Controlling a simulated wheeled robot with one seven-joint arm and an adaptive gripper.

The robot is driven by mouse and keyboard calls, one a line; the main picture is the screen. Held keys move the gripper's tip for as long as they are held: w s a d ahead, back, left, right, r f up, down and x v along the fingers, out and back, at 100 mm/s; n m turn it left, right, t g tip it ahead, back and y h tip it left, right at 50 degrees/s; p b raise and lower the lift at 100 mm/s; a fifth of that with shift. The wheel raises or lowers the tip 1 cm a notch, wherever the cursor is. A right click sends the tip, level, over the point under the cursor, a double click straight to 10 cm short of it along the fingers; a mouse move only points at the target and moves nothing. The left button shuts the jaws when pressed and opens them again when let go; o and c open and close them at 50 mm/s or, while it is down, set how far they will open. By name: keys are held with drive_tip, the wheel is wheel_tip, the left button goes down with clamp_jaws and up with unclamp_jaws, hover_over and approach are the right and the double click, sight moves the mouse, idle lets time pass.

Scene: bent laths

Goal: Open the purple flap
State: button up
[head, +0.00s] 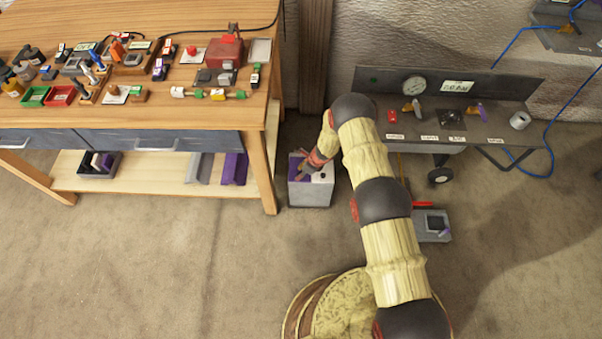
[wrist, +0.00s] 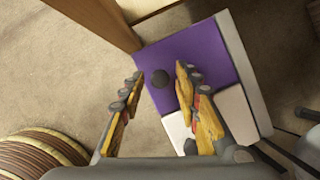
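The purple flap (wrist: 206,50) lies flat on top of a low pale grey box (head: 311,192) on the floor. I cannot tell how far above the flap the fingertips are.
A white panel (wrist: 178,129) with another dark knob lies beside the flap. A wooden bench (head: 262,150) stands close left of the box. A grey wheeled cart (head: 450,120) stands to the right. Open floor (head: 150,260) lies in front.

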clamp_jaws()
idle(0.7)
